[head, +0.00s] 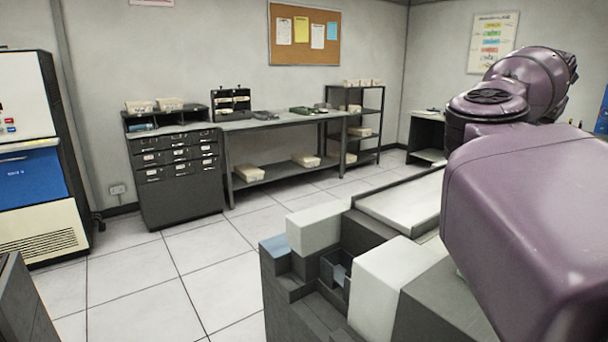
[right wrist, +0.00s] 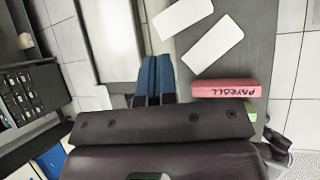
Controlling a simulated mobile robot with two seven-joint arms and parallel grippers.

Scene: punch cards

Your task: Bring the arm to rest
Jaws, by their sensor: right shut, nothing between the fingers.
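My right arm (head: 530,210), purple, reaches in from the right of the head view and covers much of that side. Its gripper is hidden or out of frame there. In the right wrist view my right gripper (right wrist: 156,58) shows as two blue fingers side by side, shut with nothing between them. It is above a grey machine, left of two white cards (right wrist: 182,18) (right wrist: 213,45) and a red block marked PAYROLL (right wrist: 226,89). My left gripper is in neither view.
A grey and white machine (head: 375,285) stands close in front, below my right arm. A drawer cabinet (head: 178,180), a workbench (head: 280,122) and a shelf rack (head: 372,98) line the back wall. A blue and white cabinet (head: 30,175) stands left. Tiled floor (head: 150,270) between is clear.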

